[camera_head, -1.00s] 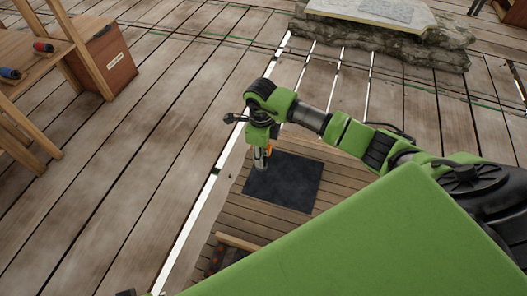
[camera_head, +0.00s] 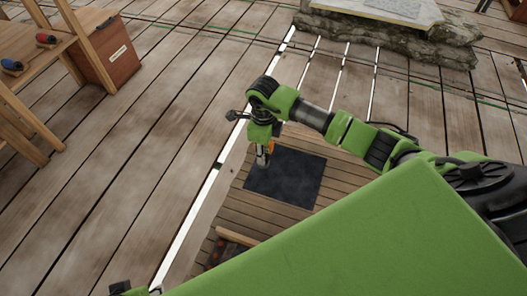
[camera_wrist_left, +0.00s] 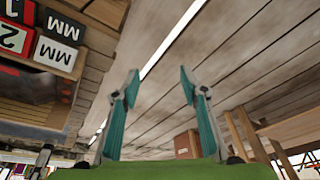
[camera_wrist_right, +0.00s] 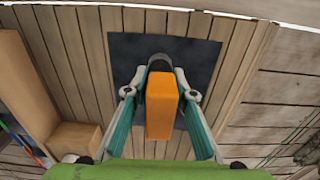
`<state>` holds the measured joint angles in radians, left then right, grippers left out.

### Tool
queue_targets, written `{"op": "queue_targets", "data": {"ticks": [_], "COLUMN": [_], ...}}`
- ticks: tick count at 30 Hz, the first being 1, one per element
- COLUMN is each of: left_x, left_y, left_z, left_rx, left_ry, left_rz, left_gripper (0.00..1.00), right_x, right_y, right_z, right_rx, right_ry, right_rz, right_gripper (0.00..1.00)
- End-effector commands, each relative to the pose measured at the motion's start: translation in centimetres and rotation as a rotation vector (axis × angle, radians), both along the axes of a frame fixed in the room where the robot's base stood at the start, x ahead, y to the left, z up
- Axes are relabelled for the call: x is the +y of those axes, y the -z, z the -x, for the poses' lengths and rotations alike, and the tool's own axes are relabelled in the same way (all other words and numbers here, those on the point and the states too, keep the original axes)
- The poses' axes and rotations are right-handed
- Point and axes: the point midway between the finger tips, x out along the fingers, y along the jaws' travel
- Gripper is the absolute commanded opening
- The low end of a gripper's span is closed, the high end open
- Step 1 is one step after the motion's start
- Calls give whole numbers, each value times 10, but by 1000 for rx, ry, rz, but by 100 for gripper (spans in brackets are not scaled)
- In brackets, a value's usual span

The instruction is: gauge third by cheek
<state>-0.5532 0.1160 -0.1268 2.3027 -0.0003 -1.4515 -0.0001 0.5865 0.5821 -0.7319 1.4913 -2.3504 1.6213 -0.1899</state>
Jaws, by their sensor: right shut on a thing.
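My right gripper (camera_wrist_right: 162,95) is shut on an orange block-shaped thing (camera_wrist_right: 161,105), with a dark rounded part showing just beyond it. In the head view this gripper (camera_head: 262,158) hangs over the left edge of a dark square mat (camera_head: 285,180); its grip is small there. My left gripper (camera_wrist_left: 160,80) is open and empty in the left wrist view, its fingers wide apart. Labelled blocks with "MM" and "2" in red, black and white (camera_wrist_left: 56,53) are at the upper left of that view. I cannot make out which gauge is which.
A wooden rack (camera_head: 237,238) with dark and reddish parts lies below the mat, partly hidden by my green body. A wooden bench (camera_head: 35,60) with small red and blue items and a brown box (camera_head: 105,55) stand at left. A stone slab (camera_head: 390,35) lies behind. Planks at left are clear.

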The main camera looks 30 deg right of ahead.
Motion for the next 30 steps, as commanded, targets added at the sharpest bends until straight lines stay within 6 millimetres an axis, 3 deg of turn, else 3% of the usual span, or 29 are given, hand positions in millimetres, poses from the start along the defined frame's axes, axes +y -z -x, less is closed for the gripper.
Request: {"op": "queue_targets", "data": {"ticks": [30], "left_x": [1], "left_y": [-27], "left_z": [10], "left_rx": [-13], "left_ry": [-2], "left_rz": [2], "left_gripper": [40], "right_x": [0], "right_y": [19], "right_z": [-1], "right_rx": [-1], "right_ry": [1], "right_rz": [0], "right_gripper": [0]}}
